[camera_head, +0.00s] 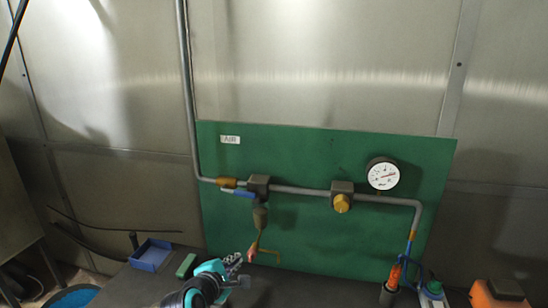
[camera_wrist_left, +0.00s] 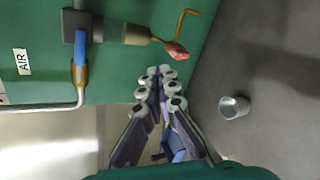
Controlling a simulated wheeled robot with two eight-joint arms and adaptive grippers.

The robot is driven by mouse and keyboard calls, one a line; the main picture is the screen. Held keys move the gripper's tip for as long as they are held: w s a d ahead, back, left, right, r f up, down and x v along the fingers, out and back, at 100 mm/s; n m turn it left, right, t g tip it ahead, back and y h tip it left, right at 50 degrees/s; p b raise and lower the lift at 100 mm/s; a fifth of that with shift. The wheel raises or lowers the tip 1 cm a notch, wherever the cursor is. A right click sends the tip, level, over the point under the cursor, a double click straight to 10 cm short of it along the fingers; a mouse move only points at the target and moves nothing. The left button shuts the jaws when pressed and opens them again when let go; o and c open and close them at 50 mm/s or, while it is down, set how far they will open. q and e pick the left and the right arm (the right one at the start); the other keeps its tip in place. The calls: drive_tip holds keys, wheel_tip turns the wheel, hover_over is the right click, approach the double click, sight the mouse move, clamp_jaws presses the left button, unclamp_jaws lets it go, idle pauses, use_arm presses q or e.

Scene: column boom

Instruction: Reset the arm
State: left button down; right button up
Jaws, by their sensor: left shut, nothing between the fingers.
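My left gripper (camera_head: 236,260) is low in the head view, in front of the green panel's lower edge and above the dark bench. In the left wrist view, its fingers (camera_wrist_left: 162,82) are together with nothing between them. The green panel (camera_head: 310,235) carries a grey pipe, a blue-handled valve (camera_head: 240,193), a yellow knob (camera_head: 341,203) and a round white gauge (camera_head: 383,175). A bent brass rod with a red tip (camera_head: 252,253) hangs below the valve, just beyond the fingers. The red tip (camera_wrist_left: 176,51) appears apart from them. My right gripper is out of view.
A small metal cylinder (camera_wrist_left: 233,107) stands on the bench near my left gripper. A blue tray (camera_head: 151,255) and a green block (camera_head: 186,265) lie left of the gripper. Bottles (camera_head: 390,289) and an orange object (camera_head: 497,294) are at the right. The bench between is mostly clear.

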use_arm(q)
drive_tip(key=s+a+f+m+g+y+b, duration=0.1)
drive_tip(key=s+a+f+m+g+b, duration=0.1)
drive_tip(key=s+f+m, duration=0.6)
drive_tip(key=s+a+f+m+g+y+b, duration=0.2)
drive_tip(key=s+f+m, duration=0.6)
drive_tip(key=s+m, duration=0.4)
drive_tip(key=s+a+g+b, duration=0.1)
drive_tip(key=s+g+b, duration=0.1)
drive_tip(key=s, duration=0.1)
drive_tip(key=shift+a+f+m, duration=0.25)
drive_tip(key=shift+m, duration=0.15)
